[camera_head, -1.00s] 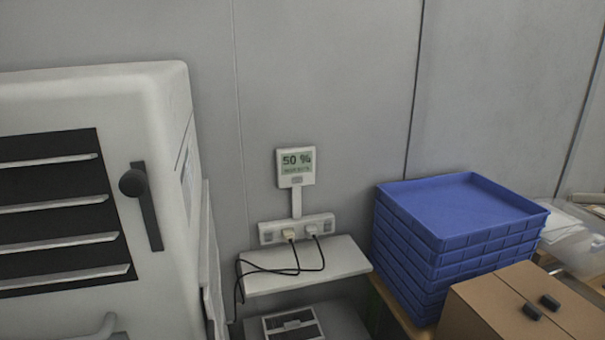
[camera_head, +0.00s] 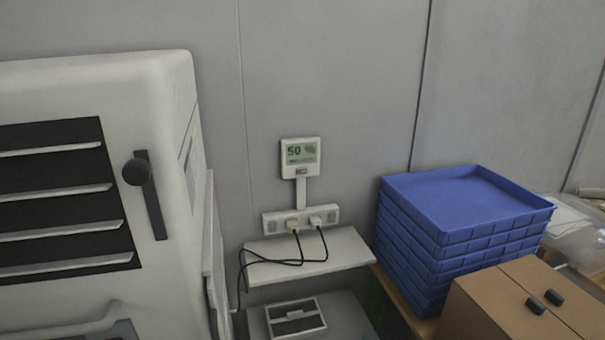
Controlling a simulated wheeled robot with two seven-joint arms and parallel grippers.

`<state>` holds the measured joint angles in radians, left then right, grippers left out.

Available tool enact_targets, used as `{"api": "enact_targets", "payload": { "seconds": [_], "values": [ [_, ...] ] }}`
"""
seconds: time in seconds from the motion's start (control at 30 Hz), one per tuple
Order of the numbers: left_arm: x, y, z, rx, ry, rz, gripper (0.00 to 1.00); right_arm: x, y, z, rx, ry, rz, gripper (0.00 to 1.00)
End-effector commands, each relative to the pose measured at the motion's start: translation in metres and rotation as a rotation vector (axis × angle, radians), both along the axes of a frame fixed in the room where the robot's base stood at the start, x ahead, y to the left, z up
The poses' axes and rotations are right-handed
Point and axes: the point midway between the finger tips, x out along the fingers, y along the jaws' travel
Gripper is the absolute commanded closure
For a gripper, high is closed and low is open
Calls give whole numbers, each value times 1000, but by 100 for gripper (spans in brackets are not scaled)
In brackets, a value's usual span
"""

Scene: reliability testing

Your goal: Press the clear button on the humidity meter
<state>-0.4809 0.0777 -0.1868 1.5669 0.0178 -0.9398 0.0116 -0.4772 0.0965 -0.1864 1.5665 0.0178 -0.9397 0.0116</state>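The humidity meter (camera_head: 301,158) is a small white box with a greenish screen, mounted upright on the grey wall in the middle of the view. Its screen reads "50", with the rest blurred. A small grey button (camera_head: 302,172) sits below the screen; its label is too small to read. A narrow white stem (camera_head: 301,194) runs down from the meter to a white socket strip. Neither of my grippers shows in the head view.
A white cabinet (camera_head: 170,100) with a dark slatted panel and a black handle stands at the left. A shelf (camera_head: 345,248) with black cables and a plugged socket strip (camera_head: 272,224) is below the meter. Stacked blue trays (camera_head: 440,262) and a brown box (camera_head: 490,318) stand at the right.

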Motion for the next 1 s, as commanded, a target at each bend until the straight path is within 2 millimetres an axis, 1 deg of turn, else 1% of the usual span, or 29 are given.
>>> {"api": "enact_targets", "payload": {
  "seconds": [0.17,0.4,0.6,0.8,1.0],
  "values": [
    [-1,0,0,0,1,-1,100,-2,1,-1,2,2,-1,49],
    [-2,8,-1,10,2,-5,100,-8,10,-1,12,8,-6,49],
    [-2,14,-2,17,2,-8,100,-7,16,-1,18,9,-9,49],
    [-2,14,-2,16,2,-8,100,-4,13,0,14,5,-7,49],
    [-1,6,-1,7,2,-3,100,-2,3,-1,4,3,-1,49]
  ]
}}
